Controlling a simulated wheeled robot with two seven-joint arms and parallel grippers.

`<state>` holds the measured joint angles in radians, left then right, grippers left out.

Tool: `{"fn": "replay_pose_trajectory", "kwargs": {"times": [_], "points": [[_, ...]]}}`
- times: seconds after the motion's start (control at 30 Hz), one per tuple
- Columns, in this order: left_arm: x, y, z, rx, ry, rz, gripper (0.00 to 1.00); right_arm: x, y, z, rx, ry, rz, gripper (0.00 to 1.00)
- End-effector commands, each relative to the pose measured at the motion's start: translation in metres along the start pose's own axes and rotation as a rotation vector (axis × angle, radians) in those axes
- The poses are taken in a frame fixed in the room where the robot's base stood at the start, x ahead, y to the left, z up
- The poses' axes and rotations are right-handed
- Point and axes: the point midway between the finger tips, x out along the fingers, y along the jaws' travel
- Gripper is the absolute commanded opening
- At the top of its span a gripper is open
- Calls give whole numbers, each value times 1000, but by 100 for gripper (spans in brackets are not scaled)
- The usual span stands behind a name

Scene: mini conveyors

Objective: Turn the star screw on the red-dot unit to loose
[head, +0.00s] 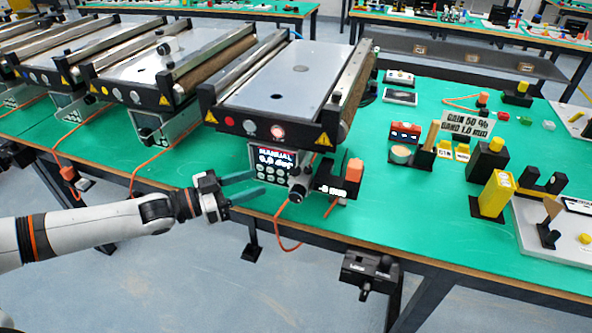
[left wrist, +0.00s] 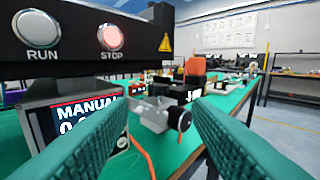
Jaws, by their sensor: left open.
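The nearest conveyor unit (head: 290,85) stands on the green table and carries a small red dot (head: 229,121) on its front beam. Below the beam is its control box (head: 272,165) with a lit MANUAL display. A black knob, apparently the star screw (head: 297,194), sits on a clear bracket right of the box. It also shows in the left wrist view (left wrist: 180,119), ahead between my fingers. My left gripper (head: 260,184) is open and empty, left of the knob and apart from it. Its teal fingers (left wrist: 160,110) frame the wrist view. The knob's setting is unreadable.
An orange-topped black block (head: 354,170) stands just right of the knob. An orange cable (head: 283,235) hangs over the table's front edge. A black box (head: 370,270) hangs below that edge.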

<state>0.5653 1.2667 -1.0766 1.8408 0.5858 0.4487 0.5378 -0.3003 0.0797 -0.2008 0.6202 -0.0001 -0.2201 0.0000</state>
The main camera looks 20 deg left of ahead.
Motion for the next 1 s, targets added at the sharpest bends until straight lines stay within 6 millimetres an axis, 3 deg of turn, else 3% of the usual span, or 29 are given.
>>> {"fn": "replay_pose_trajectory", "kwargs": {"times": [0.5,0.7,1.0], "points": [[95,0,1,3,1,0,46,-13,-1,1,0,0,-1,36],[110,-1,0,3,1,0,46,-14,-1,1,0,0,-1,36],[112,0,-1,3,3,1,46,-14,-1,1,1,0,-1,36]]}}
